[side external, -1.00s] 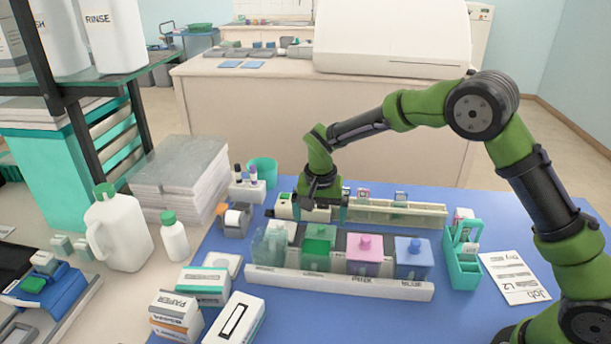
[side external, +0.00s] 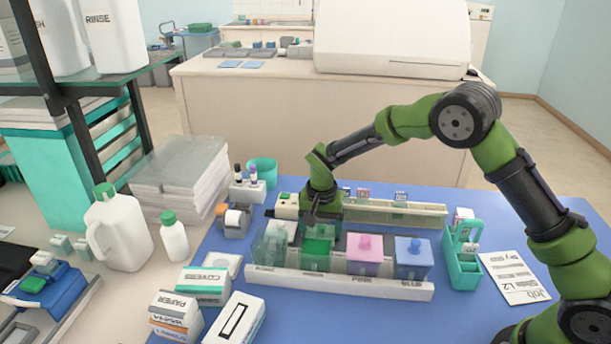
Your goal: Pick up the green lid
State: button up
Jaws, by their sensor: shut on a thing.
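The green lid (side external: 318,246) sits on its staining jar in the white rack (side external: 340,283), second from the left, beside the pink-lidded jar. My gripper (side external: 314,224) points down over the green lid, its fingers at the lid's knob. It is shut on the lid; the dark fingers hide the knob. The lid appears still seated on its jar, and I cannot see any gap beneath it.
A pink-lidded jar (side external: 364,252) and a blue-lidded jar (side external: 412,256) stand to the right. A clear jar (side external: 270,247) stands left. A long tray (side external: 395,213) lies behind. A teal caddy (side external: 462,262) stands right.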

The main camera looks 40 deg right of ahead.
aim_at(321, 226)
jog(key=shift+r, duration=0.1)
notch_tip(321, 226, up, 8)
jog(key=shift+r, duration=0.2)
jog(key=s+a, duration=0.7)
jog(key=shift+s+a+f, duration=0.15)
jog(key=shift+s+f, duration=0.05)
jog(key=shift+f, duration=0.2)
jog(key=shift+f, duration=0.25)
dwell(1.1)
jog(key=o, duration=1)
jog(key=shift+r, duration=0.1)
